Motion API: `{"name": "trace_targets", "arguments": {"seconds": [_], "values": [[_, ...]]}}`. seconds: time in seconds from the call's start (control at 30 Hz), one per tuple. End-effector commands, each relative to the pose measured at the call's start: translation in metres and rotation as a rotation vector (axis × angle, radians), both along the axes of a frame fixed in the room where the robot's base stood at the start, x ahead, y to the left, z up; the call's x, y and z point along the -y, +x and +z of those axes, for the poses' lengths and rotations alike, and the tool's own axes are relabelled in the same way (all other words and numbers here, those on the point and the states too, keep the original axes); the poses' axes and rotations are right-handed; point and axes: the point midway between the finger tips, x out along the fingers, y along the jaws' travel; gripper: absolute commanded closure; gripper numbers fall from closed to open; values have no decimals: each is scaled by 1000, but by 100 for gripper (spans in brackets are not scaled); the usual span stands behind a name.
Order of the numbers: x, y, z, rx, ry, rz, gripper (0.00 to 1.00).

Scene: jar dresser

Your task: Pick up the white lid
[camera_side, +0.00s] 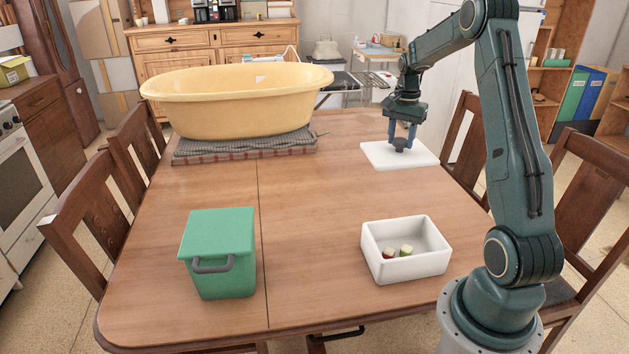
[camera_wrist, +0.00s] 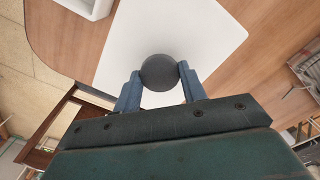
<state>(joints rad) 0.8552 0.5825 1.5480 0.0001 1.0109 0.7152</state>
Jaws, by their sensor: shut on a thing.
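The white lid (camera_side: 425,156) is a flat plate with a dark round knob (camera_side: 400,147), lying at the far right of the table. The lid also shows in the wrist view (camera_wrist: 205,30), where its knob (camera_wrist: 159,72) sits between the fingers. My gripper (camera_side: 401,138) points down with its blue fingers on both sides of the knob, shut on it. The lid looks flat on the table; I cannot tell whether it touches the wood everywhere.
An open white box (camera_side: 430,268) with two small items stands near right. A green box (camera_side: 220,245) with a grey handle stands near left. A yellow tub (camera_side: 240,103) rests on a folded grey cloth (camera_side: 245,150) at the back left. The table's middle is clear.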

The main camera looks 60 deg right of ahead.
Motion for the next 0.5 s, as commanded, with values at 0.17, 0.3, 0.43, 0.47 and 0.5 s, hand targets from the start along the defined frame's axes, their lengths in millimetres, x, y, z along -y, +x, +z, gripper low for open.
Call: {"name": "trace_targets", "arguments": {"seconds": [0.17, 0.3, 0.43, 0.47, 0.5], "values": [[0, 0, 12, 0, 0, 0, 93], [0, 0, 14, 0, 1, 0, 93], [0, 0, 14, 0, 1, 0, 93], [0, 0, 14, 0, 0, 0, 93], [0, 0, 14, 0, 0, 0, 93]]}}
